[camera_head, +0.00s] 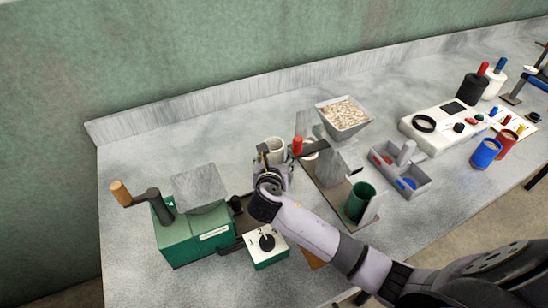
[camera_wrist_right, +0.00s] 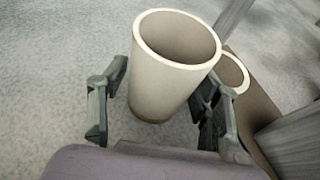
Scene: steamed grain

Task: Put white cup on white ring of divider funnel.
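The white cup (camera_head: 276,146) stands upright, just left of the red-handled item. In the right wrist view the cup (camera_wrist_right: 168,75) is between the two fingers of my right gripper (camera_wrist_right: 160,95). A gap shows between the left finger and the cup; the right finger is very close to its side, and contact there is unclear. The right gripper also shows in the head view (camera_head: 275,158), partly covering the cup. A pale white ring (camera_wrist_right: 235,72) lies just right of the cup, partly hidden by it; it also shows in the head view (camera_head: 311,147). My left gripper is out of view.
A green crank machine (camera_head: 185,238) and a small dial box (camera_head: 268,260) stand to the left. A grain-filled hopper (camera_head: 344,128), a green cup (camera_head: 359,200) and a grey divided tray (camera_head: 412,178) stand to the right. The table behind the cup is clear.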

